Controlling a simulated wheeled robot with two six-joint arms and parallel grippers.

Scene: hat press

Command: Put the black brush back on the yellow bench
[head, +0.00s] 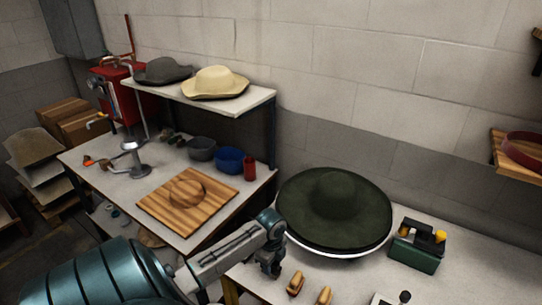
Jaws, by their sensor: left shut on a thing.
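My left gripper (271,268) reaches in from the lower left, over the front left part of the bench with the yellow leg (460,265). It is shut on a small dark thing, which I take to be the black brush; the fingers hide most of it and its outline is unclear. I cannot tell whether it touches the white bench top. Two small wooden-backed brushes (296,283) lie on the bench just right of the gripper. My right gripper is not in view.
A large dark green hat (335,207) on a white-rimmed round base stands behind the gripper. A green box tool (418,245) stands right of it.

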